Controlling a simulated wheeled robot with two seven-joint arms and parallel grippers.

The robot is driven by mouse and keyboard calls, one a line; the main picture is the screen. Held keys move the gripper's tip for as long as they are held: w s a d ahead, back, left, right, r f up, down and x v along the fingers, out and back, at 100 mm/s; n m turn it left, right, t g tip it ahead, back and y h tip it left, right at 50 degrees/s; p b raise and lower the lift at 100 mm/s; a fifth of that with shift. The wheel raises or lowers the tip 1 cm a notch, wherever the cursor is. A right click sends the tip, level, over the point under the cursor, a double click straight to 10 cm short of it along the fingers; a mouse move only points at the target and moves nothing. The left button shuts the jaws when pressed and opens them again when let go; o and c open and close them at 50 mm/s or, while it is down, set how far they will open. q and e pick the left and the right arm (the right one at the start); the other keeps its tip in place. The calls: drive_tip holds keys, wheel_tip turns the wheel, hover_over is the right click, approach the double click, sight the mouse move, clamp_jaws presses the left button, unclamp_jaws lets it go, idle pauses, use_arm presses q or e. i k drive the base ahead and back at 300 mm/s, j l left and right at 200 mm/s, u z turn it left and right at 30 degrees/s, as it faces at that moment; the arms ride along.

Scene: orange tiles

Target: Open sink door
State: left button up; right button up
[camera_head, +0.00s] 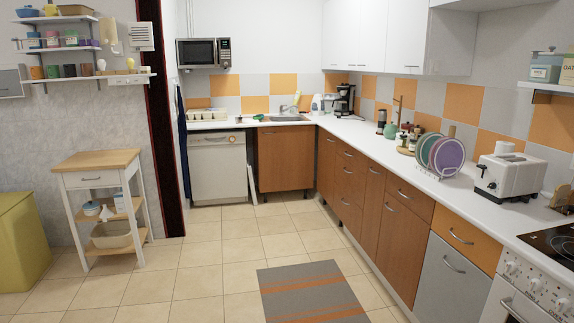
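The sink (283,119) is set in the white counter in the far corner, with a tap above it. Below it is the brown wooden sink door (285,160), which looks closed. Neither of my grippers shows in the head view.
A white dishwasher (218,167) stands left of the sink door, and a thin white panel leans between them. A wooden-topped trolley (97,162) stands at the left. A grey striped rug (311,292) lies ahead. The tiled floor (221,250) is otherwise open.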

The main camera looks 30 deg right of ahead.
sight(286, 153)
drive_tip(key=i+l+z, duration=0.3)
drive_tip(key=i, duration=0.2)
drive_tip(key=i+z, duration=0.3)
drive_tip(key=i, duration=0.25)
drive_tip(key=i+z, duration=0.2)
drive_tip(key=i, duration=3.8)
drive_tip(key=i+u, duration=0.1)
drive_tip(key=i, duration=1.25)
drive_tip(key=i+l, duration=0.2)
drive_tip(key=i, duration=1.1)
